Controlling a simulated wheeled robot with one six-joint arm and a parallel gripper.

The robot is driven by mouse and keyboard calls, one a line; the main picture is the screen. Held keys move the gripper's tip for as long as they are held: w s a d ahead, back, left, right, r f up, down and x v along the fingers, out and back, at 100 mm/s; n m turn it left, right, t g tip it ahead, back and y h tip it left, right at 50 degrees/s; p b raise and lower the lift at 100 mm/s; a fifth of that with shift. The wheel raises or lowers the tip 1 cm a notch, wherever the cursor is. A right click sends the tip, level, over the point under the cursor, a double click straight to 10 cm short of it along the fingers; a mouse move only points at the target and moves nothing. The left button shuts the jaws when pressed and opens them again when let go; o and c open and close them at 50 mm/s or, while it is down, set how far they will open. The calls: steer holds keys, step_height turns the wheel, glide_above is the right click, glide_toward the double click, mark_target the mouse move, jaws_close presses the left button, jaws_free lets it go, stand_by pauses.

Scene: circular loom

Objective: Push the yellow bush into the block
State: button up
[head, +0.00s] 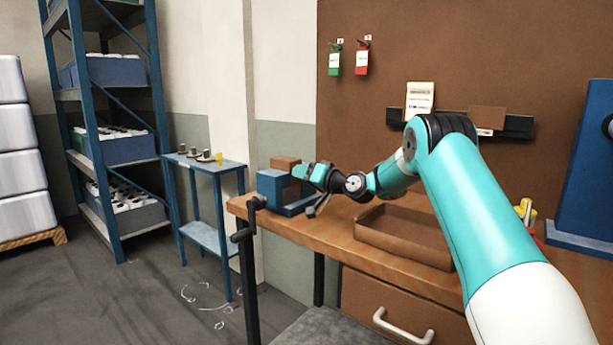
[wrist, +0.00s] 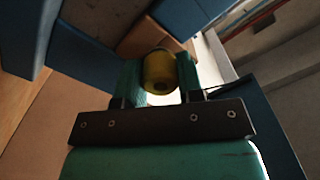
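The yellow bush (wrist: 160,72) shows in the wrist view between the two green fingers of my gripper (wrist: 161,80), which are shut on it. The brown block (head: 285,163) sits in the blue vise (head: 270,184) at the left end of the workbench. In the wrist view the block (wrist: 148,38) lies just beyond the bush. I cannot tell whether the bush touches it, and no hole in it is visible. In the head view my gripper (head: 313,175) is right beside the vise, and the bush in it is hidden.
A brown tray (head: 405,241) lies on the workbench (head: 330,239) right of the vise. The vise handle (head: 246,229) sticks out at the front left corner. A small blue table (head: 205,164) at the left bears several small parts, one of them yellow. A blue rack stands behind.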

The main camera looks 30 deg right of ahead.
steer(key=o, duration=0.5)
steer(key=shift+s, duration=0.1)
steer(key=b+v, duration=0.3)
steer(key=v, duration=1.4)
steer(key=shift+s+d, duration=0.1)
